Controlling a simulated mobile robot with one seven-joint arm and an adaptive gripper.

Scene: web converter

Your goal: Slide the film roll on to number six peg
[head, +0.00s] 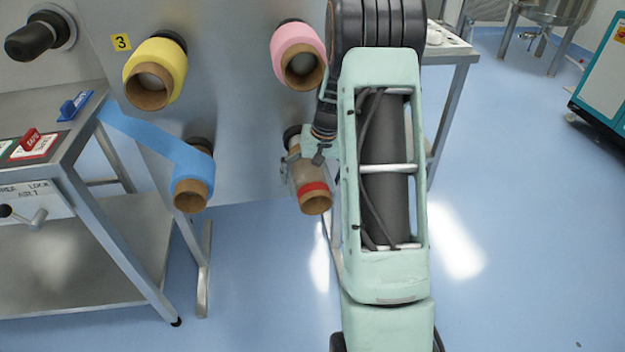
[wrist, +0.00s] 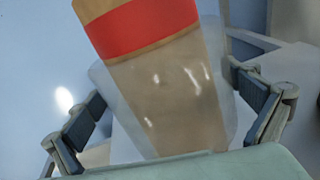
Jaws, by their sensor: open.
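The film roll (head: 309,185) is a brown cardboard core with a red band and clear film around it. In the head view it sits at the lower right of the grey panel, in front of a dark peg (head: 292,136); how far it is on that peg is hidden. In the wrist view the roll (wrist: 165,85) fills the middle, tilted, with its red-banded end at the top. My gripper (head: 304,163) is open around the roll. Its two dark finger pads (wrist: 166,90) stand on either side, with small gaps visible. No number six label is readable.
A yellow roll (head: 157,70), a pink roll (head: 298,50) and a blue film roll (head: 192,175) hang on nearby pegs. A bare black peg (head: 33,38) is at upper left, near a yellow "3" label (head: 121,42). A metal table (head: 80,215) stands at left.

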